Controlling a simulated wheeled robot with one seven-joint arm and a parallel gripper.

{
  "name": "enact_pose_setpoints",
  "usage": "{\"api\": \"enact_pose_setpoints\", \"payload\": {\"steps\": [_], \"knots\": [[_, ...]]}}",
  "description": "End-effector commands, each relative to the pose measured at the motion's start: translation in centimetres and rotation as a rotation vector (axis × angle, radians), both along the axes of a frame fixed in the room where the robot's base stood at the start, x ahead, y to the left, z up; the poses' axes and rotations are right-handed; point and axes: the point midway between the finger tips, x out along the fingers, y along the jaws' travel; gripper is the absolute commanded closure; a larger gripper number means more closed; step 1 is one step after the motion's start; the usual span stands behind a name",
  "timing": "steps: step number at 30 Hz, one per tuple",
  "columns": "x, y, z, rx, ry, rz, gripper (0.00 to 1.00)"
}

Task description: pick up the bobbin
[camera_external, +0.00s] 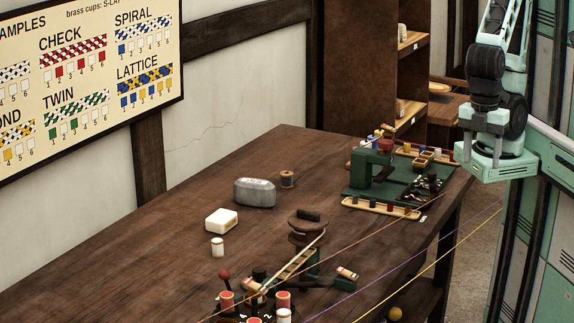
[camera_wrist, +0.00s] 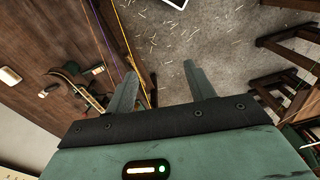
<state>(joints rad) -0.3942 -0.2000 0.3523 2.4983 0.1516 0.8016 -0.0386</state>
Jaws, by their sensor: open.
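A small brown spool (camera_external: 287,179), which looks like a bobbin, stands upright on the table behind the grey block. Other bobbin-like pieces are in view: a white one (camera_external: 217,247) stands alone nearer the front, and red-topped ones (camera_external: 283,299) stand at the front edge of the picture. I cannot tell which one is meant. My gripper (camera_external: 492,152) hangs beyond the table's right end, well apart from all of them. In the wrist view my gripper (camera_wrist: 160,88) has its two fingers spread, with nothing between them.
A grey block (camera_external: 255,193) and a white block (camera_external: 221,220) lie mid-table. Several coloured cords (camera_external: 437,256) cross the front right. The table's back left is clear.

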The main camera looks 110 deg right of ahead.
Motion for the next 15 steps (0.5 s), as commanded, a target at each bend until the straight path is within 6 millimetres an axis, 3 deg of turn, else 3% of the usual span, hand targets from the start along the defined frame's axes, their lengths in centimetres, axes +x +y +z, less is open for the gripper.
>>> {"api": "enact_pose_setpoints", "payload": {"steps": [2,11,15], "knots": [[0.0,0.1,1.7,0.004,-0.006,0.001,0.46],[5.4,1.1,1.0,0.097,0.076,-0.37,0.46],[9.2,1.1,0.7,0.162,0.128,-0.603,0.46]]}}
